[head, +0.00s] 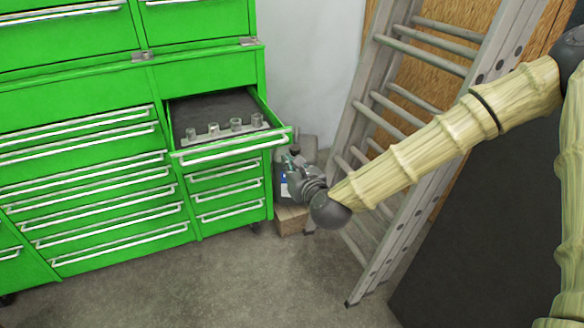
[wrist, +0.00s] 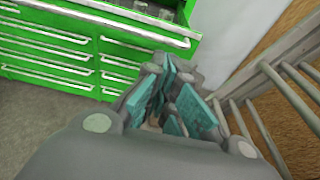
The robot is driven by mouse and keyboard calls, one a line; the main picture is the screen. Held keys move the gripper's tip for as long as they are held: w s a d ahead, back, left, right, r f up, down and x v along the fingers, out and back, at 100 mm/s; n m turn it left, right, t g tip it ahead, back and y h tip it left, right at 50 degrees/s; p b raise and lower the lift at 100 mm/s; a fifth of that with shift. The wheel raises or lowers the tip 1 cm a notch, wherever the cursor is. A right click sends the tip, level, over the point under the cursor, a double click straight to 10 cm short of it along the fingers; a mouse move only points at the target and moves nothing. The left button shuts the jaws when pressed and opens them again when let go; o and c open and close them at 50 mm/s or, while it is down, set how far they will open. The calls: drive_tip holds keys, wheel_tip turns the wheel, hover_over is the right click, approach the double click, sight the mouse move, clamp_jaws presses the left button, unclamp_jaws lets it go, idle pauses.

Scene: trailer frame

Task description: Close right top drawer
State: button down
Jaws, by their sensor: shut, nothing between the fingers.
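The right top drawer (head: 231,145) of the green tool cabinet is pulled out. Its dark inside holds several small grey metal pieces in a row near the front. The drawer front has a long silver handle; it also shows at the top of the wrist view (wrist: 140,27). My gripper (head: 288,160) is shut and empty, close to the right end of the drawer front. I cannot tell whether it touches the drawer. In the wrist view its teal-padded fingers (wrist: 172,100) lie just below the right end of the drawer.
Other green drawers (head: 92,190) left of and below it are shut. A metal ladder (head: 375,130) leans right of the cabinet, close to my arm. A brown box (head: 291,219) stands on the floor beside the cabinet. The grey floor (head: 215,285) in front is clear.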

drive_tip(key=p+x, duration=0.2)
drive_tip(key=x, duration=0.7)
drive_tip(key=shift+w+a, duration=0.15)
drive_tip(key=shift+w, duration=0.15)
drive_tip(key=shift+w+f, duration=0.1)
